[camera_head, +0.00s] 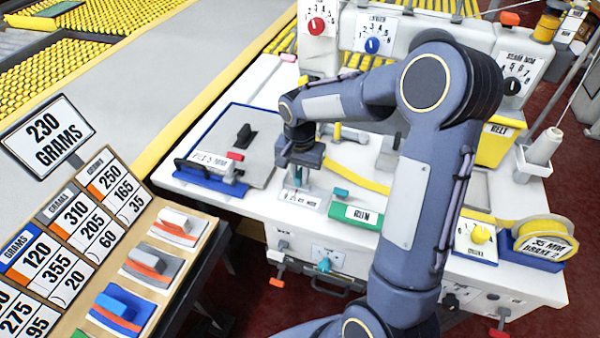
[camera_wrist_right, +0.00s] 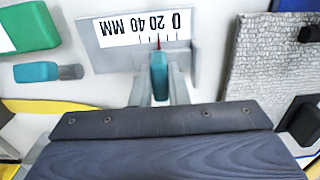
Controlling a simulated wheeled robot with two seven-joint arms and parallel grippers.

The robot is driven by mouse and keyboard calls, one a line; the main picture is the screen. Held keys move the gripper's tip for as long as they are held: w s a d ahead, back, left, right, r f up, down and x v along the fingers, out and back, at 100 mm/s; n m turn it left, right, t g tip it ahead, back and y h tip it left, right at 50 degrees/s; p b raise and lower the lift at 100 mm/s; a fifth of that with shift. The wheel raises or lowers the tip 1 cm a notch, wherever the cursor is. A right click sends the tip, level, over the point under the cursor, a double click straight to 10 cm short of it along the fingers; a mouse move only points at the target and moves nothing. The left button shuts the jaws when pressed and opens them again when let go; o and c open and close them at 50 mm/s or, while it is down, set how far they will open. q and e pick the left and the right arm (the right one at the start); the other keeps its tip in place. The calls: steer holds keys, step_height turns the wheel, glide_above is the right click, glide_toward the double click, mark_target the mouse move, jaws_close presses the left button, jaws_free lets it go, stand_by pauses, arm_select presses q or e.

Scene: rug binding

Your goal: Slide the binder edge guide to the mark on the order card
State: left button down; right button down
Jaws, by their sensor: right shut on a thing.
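My right gripper (camera_head: 301,180) points down over the white machine table. In the right wrist view its fingers (camera_wrist_right: 160,88) are shut on the teal knob of the binder edge guide (camera_wrist_right: 159,70). A red pointer (camera_wrist_right: 158,43) rises from the knob to a white scale plate (camera_wrist_right: 137,28) marked 0, 20, 40 MM, upside down there. The pointer stands close to the 20. The scale plate also shows in the head view (camera_head: 299,200), too small to read well. I cannot pick out which card is the order card. My left gripper is not in view.
A green block (camera_head: 355,214) and its teal lever lie right of the scale. A blue-based clamp (camera_head: 212,178) and grey plate lie left of it. A board of number cards (camera_head: 85,225) with a "230 GRAMS" sign (camera_head: 47,135) stands at left. My right arm covers the table's middle.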

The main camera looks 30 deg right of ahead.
steer(key=shift+w+a, duration=0.35)
steer(key=shift+w, duration=0.1)
steer(key=c, duration=1.4)
jaws_free()
step_height(320, 180, up, 8)
steer(key=shift+s, duration=0.1)
